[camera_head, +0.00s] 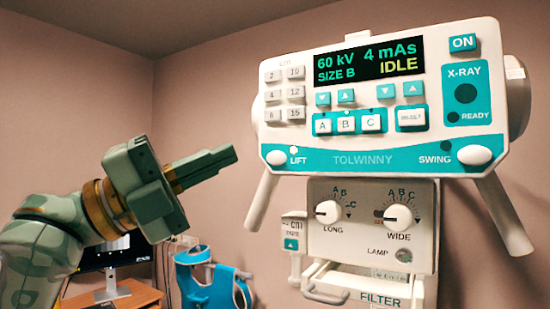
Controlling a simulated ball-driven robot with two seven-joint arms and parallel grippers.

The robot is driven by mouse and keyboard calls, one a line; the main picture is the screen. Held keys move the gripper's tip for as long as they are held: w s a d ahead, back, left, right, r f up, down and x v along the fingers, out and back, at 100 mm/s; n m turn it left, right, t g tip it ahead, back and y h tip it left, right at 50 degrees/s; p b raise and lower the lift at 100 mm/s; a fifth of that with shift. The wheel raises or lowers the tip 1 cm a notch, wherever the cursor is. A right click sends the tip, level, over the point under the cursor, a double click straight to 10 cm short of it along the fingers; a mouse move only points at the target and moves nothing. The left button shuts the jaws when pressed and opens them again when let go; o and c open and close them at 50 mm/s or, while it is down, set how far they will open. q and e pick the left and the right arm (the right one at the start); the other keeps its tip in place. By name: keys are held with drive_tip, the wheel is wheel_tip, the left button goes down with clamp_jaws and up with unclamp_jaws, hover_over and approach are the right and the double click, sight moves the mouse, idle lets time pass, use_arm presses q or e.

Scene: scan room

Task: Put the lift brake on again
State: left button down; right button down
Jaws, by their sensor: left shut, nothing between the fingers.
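The X-ray control head (390,100) fills the upper right of the head view. At its lower left corner is the white oval LIFT button (275,157), with a small lamp (293,150) above it that looks lit white. The matching SWING button (476,157) is at the lower right corner, and its lamp (446,146) is dark. My left gripper (229,157) is shut and empty. Its fingertips point right, toward the LIFT button, with a gap between them in the picture. My right gripper is not in view.
The display (370,64) reads 60 kV, 4 mAs, SIZE B, IDLE. White handles (258,203) slant down from the head's lower corners. A collimator box (370,225) with LONG and WIDE knobs hangs below. A desk with a monitor (115,250) and a blue apron (205,285) stand behind.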

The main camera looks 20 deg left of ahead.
use_arm(q)
drive_tip(key=shift+w, duration=0.2)
approach(282, 152)
drive_tip(key=d+r, duration=0.3)
drive_tip(key=d, duration=0.1)
drive_tip(key=shift+w+a+f+p, duration=0.15)
drive_tip(key=shift+w+p, duration=0.3)
drive_tip(key=shift+w, duration=0.7)
drive_tip(key=shift+w, duration=0.1)
idle(1.0)
drive_tip(key=shift+w, duration=0.3)
drive_tip(key=shift+w+d, duration=0.2)
drive_tip(key=shift+w, duration=0.15)
idle(0.7)
drive_tip(key=shift+s, duration=0.1)
drive_tip(key=shift+s+a, duration=0.15)
drive_tip(key=shift+s, duration=0.55)
